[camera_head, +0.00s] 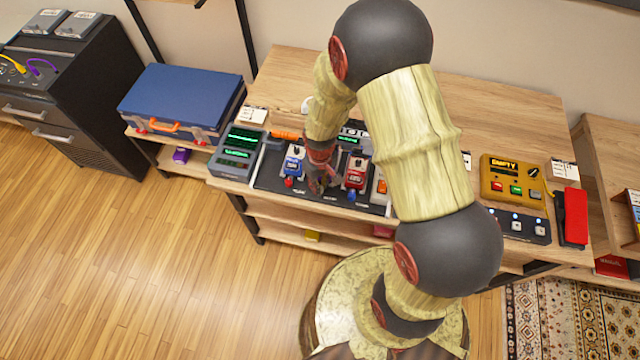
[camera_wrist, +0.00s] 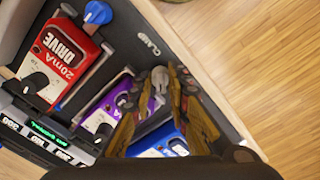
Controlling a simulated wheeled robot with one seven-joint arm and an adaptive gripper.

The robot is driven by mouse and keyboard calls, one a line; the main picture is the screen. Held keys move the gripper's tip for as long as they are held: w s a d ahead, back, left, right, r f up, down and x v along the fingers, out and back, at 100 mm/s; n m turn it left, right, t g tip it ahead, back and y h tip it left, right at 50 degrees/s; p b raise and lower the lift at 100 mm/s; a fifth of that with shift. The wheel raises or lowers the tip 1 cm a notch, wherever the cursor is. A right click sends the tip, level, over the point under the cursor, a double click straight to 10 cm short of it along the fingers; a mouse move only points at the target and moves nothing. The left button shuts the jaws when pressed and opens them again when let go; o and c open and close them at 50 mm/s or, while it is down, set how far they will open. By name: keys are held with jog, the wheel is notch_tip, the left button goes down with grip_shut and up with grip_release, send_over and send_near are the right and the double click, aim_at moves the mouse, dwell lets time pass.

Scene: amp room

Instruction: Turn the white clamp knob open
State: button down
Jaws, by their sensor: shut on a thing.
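The white clamp knob (camera_wrist: 159,77) is a small pale knob beside the printed word CLAMP on the dark pedalboard. In the wrist view, my gripper (camera_wrist: 157,92) has its worn yellow fingers closed around it, one on either side. In the head view, my gripper (camera_head: 320,182) is low over the front part of the pedalboard (camera_head: 268,178), between the blue and red pedals. The knob cannot be made out there, hidden by my fingers. How far the knob is turned cannot be told.
A red DRIVE pedal (camera_wrist: 62,62), a purple pedal (camera_wrist: 108,115) and a blue pedal (camera_wrist: 165,142) stand close to my fingers. A blue knob (camera_wrist: 98,12) sits near the board's edge. A grey unit with green displays (camera_head: 237,150) stands at left; a yellow box (camera_head: 513,180) at right.

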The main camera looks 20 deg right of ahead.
jog(key=n, duration=0.4)
jog(key=shift+n+p, duration=0.3)
jog(key=shift+n, duration=1.5)
jog(key=c, duration=1.7)
grip_release()
jog(key=shift+o, duration=0.2)
jog(key=shift+r, duration=4.05)
